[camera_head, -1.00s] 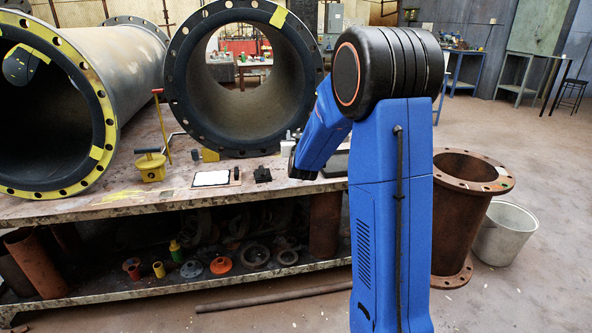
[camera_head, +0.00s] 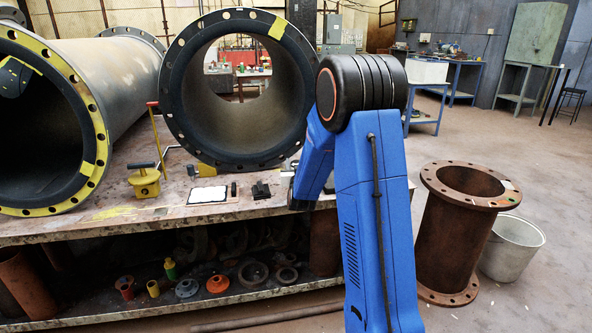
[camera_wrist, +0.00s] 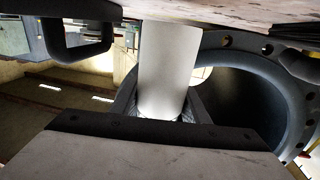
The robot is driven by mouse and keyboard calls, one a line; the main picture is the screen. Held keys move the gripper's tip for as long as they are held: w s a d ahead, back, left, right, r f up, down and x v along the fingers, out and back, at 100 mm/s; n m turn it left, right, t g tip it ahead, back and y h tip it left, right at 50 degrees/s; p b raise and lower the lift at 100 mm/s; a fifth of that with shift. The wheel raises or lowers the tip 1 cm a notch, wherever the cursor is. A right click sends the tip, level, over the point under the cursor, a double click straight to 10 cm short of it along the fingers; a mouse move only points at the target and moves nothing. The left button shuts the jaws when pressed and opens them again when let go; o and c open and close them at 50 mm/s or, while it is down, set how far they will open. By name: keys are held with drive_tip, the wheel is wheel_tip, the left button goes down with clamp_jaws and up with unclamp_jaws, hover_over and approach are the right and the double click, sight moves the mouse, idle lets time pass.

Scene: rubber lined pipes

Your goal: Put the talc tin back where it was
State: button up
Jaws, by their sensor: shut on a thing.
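In the wrist view a plain pale grey-white cylinder, which I take to be the talc tin (camera_wrist: 168,68), stands between the dark fingers of my gripper (camera_wrist: 162,106). The gripper is shut on it. The tin's upper end in that picture reaches a pale, worn surface along the top edge; I cannot tell whether they touch. In the head view my blue arm reaches down to the bench (camera_head: 150,222), right of the flanged pipe. My gripper and the tin are hidden there behind the arm.
A large dark-lined pipe (camera_head: 180,90) stands on the bench, close to my forearm; its flange shows in the wrist view (camera_wrist: 275,85). A yellow tool (camera_head: 146,183), a white pad (camera_head: 208,194) and a small black block (camera_head: 261,190) lie in front. A rusty spool (camera_head: 458,235) and bucket (camera_head: 540,240) stand right.

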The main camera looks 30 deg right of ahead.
drive_tip(key=shift+f, duration=1.05)
drive_tip(key=shift+f, duration=0.1)
drive_tip(key=o, duration=1.2)
